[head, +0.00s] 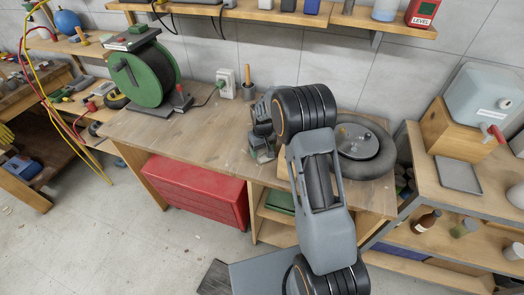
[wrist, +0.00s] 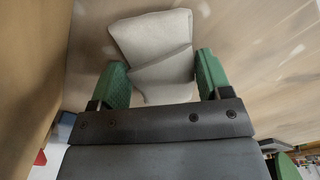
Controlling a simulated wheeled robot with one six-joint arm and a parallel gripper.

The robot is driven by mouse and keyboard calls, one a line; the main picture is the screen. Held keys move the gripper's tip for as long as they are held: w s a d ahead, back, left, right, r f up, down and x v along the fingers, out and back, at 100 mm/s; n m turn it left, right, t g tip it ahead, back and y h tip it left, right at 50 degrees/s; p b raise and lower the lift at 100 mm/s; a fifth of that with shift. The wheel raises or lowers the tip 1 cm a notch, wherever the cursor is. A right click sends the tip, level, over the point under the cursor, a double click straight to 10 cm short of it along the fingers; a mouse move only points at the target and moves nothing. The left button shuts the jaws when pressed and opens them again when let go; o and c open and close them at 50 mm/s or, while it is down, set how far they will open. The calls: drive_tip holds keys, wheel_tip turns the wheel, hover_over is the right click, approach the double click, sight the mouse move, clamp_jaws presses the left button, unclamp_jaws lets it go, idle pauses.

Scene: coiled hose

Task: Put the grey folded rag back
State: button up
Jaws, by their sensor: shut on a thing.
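The grey folded rag (wrist: 152,38) is a pale, creased cloth in the wrist view. It sits between the two green fingers of my gripper (wrist: 162,76), which is shut on it. The rag sticks out beyond the fingertips. Brown wooden surface shows behind it; I cannot tell whether the rag touches it. In the head view my gripper (head: 262,152) is over the right half of the wooden workbench (head: 215,135), left of my arm. The rag is too small and covered to make out there.
A green hose reel (head: 150,75) stands at the bench's left end. A red tool chest (head: 197,192) is under the bench. The bench's middle is mostly clear. A wall shelf (head: 270,14) runs above.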

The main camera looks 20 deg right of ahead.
sight(263, 150)
drive_tip(key=shift+d+f, duration=0.1)
drive_tip(key=o, duration=0.8)
drive_tip(key=shift+o, duration=0.2)
wheel_tip(263, 150, up, 12)
drive_tip(key=b, duration=0.1)
drive_tip(key=s+r+t, duration=0.2)
drive_tip(key=s+r, duration=0.6)
drive_tip(key=s, duration=0.2)
drive_tip(key=s+m+t, duration=0.2)
drive_tip(key=s, duration=1.3)
drive_tip(key=shift+a+r, duration=0.15)
drive_tip(key=shift+a, duration=0.05)
